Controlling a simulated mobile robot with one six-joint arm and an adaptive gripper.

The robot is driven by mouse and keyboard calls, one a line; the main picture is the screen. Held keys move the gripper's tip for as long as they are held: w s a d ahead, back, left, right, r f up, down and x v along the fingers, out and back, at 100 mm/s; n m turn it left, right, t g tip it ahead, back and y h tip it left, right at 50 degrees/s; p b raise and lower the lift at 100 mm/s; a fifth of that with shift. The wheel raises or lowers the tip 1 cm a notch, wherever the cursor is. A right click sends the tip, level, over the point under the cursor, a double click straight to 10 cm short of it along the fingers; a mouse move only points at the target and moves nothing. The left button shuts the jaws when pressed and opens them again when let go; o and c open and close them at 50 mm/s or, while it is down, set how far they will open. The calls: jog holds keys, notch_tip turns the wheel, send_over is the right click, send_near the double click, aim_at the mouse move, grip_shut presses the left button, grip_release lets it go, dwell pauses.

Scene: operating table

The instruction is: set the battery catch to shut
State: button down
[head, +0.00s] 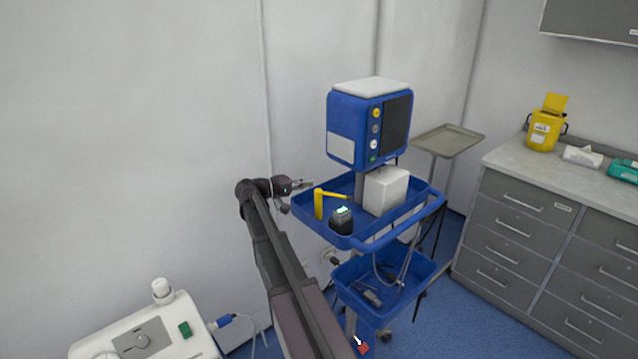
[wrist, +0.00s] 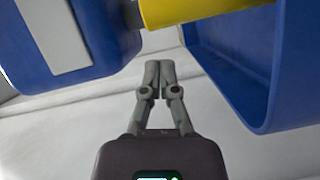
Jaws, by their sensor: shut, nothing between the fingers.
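A yellow lever (head: 319,204), which may be the battery catch, stands in the blue cart's top tray (head: 410,217) in the head view. Its thin arm points right toward a white box. A black block with a green light (head: 342,221), perhaps the battery, sits just right of it. My gripper (head: 308,184) is at the tray's left edge, beside and left of the lever. In the wrist view, my gripper (wrist: 160,66) is shut and empty; the yellow part (wrist: 205,10) lies beyond its tips, apparently apart. I cannot tell the catch's setting.
A blue monitor (head: 342,118) stands above the tray, with the white box (head: 386,190) below it. The wall is close behind. The tray's blue wall (wrist: 225,75) is right of my fingers in the wrist view. A lower blue basket (head: 400,300) holds cables.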

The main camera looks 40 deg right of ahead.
jog(key=x, duration=0.9)
jog(key=shift+d, duration=0.3)
